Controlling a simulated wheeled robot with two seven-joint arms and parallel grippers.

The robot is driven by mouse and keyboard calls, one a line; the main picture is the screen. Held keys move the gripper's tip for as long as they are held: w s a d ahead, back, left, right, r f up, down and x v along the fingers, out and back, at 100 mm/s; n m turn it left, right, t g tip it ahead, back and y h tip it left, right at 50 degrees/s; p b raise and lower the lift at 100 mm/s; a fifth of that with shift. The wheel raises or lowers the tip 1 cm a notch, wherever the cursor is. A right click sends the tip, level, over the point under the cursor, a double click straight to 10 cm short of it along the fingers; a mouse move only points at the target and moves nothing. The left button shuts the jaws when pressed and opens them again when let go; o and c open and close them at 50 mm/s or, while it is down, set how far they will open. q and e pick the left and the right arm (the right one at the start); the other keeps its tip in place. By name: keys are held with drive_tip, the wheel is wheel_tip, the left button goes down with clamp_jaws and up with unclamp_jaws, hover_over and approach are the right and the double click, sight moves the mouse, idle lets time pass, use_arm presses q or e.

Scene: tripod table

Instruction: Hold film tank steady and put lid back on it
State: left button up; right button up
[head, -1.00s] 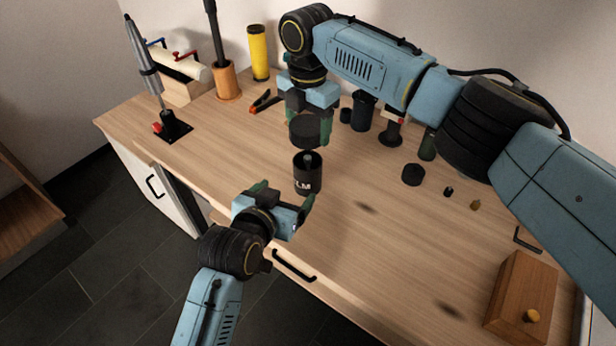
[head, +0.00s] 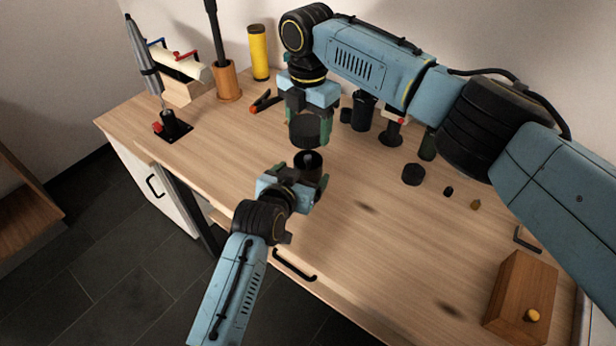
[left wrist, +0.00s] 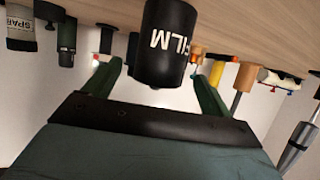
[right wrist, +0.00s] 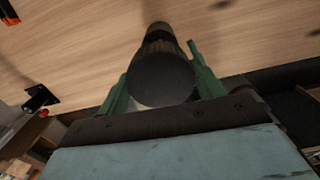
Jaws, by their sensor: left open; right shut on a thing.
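Dark containers (head: 362,112) stand behind the lid. A wooden box (head: 520,300) is at the right. The front middle table is clear.

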sight(308, 168)
use_arm(q)
drive_tip(key=shift+x, duration=2.35)
drive_tip(key=shift+c, duration=0.4)
drive_tip(key=c, duration=1.4)
drive_tip(key=shift+o, duration=0.2)
use_arm(e)
drive_tip(key=shift+f, duration=2.5)
drive_tip(key=shift+f, duration=0.9)
drive_tip(key=shift+f, duration=0.45)
use_arm(q)
drive_tip(key=shift+s+d+r, duration=0.1)
drive_tip(key=shift+d, duration=0.05)
use_arm(e)
drive_tip(key=shift+d+f, duration=0.15)
drive_tip(key=shift+f, duration=0.35)
drive_tip(key=shift+r, duration=0.1)
